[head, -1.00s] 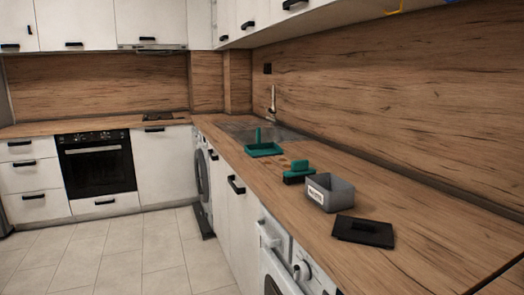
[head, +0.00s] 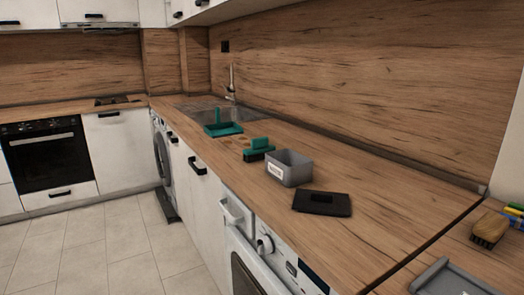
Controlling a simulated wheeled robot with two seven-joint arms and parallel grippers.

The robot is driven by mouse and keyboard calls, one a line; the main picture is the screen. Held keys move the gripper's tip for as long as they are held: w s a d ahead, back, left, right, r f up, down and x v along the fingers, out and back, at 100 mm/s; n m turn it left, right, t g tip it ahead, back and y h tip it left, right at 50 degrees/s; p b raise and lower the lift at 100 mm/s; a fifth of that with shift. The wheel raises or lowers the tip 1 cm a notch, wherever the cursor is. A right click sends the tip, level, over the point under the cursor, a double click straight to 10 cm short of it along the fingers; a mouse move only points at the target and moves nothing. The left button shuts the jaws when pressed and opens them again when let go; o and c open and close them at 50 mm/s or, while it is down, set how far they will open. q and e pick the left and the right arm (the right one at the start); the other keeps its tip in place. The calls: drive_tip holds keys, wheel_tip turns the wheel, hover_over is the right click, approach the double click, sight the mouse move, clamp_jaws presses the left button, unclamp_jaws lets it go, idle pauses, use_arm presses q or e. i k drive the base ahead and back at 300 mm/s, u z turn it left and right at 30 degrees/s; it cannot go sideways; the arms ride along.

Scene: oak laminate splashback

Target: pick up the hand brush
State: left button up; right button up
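A teal brush with a block handle and dark underside (head: 258,150) lies on the wooden counter, left of a grey bin (head: 289,169). I cannot tell for sure which is the hand brush. Neither of my grippers is in view.
A teal dustpan (head: 222,130) lies by the sink (head: 236,113). A black flat lid-like piece (head: 322,203) lies in front of the bin. A grey tray (head: 450,280) and coloured items (head: 515,213) are at right.

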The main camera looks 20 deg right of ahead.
sight(260, 146)
drive_tip(key=u, duration=0.95)
drive_tip(key=i, duration=3.8)
drive_tip(key=z, duration=2.2)
